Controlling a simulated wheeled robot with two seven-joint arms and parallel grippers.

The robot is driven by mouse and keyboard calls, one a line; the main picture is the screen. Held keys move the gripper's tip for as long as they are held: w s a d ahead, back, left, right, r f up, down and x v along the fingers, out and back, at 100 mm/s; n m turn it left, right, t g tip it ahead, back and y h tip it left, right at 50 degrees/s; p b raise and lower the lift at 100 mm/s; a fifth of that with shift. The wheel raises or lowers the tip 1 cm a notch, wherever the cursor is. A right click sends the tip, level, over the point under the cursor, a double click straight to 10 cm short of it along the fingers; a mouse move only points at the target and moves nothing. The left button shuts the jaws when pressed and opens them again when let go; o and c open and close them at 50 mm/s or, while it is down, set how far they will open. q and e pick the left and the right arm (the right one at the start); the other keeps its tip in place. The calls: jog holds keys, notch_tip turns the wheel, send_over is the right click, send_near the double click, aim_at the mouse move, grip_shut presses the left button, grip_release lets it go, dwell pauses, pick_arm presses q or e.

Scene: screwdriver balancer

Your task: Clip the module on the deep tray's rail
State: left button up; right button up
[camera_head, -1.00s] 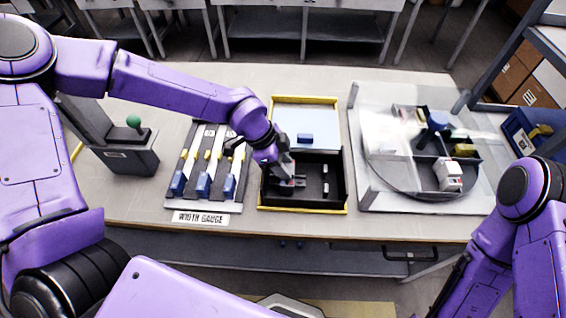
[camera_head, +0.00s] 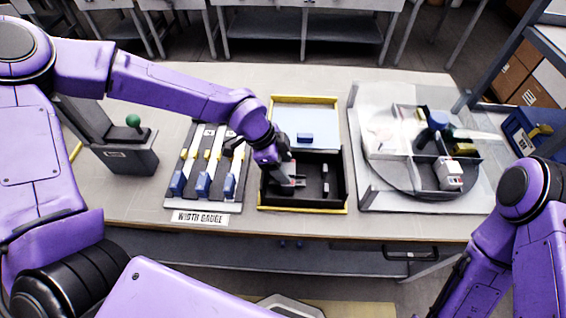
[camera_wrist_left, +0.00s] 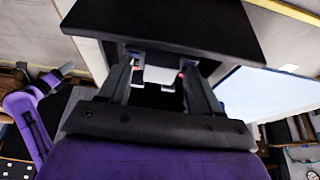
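The deep tray (camera_head: 335,205) is black with a yellow edge and stands at the middle of the table. My left gripper (camera_head: 288,182) reaches down into its left part. A small grey piece with a red spot shows at the fingertips, perhaps the module, but the fingers hide most of it. In the left wrist view the fingers (camera_wrist_left: 160,80) stand apart, with pale parts and reddish spots between them. I cannot tell whether they press on it. The rail is not clearly visible; small pale pieces (camera_head: 325,188) stand on the tray's right part. My right gripper is out of view.
A pale shallow tray (camera_head: 285,113) with a blue block (camera_head: 304,139) adjoins behind. A width gauge (camera_head: 207,165) with blue and yellow pieces lies left, beside a green-knobbed box (camera_head: 130,158). A round divided turntable (camera_head: 385,177) holding a white block (camera_head: 449,175) stands right.

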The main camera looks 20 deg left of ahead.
pick_arm(q)
jog(key=shift+s+f, duration=0.1)
jog(key=shift+s, duration=0.05)
jog(key=shift+a+r, duration=0.2)
jog(key=shift+r, duration=0.15)
jog(key=w+v, duration=0.1)
jog(key=v, duration=0.8)
jog(key=shift+s+r+b, duration=0.35)
jog(key=shift+s+r, duration=0.05)
jog(key=shift+r, duration=0.1)
jog(key=shift+a, duration=0.1)
notch_tip(320, 180, up, 8)
jog(key=p, duration=0.6)
jog(key=shift+f, duration=0.15)
jog(key=shift+s, duration=0.1)
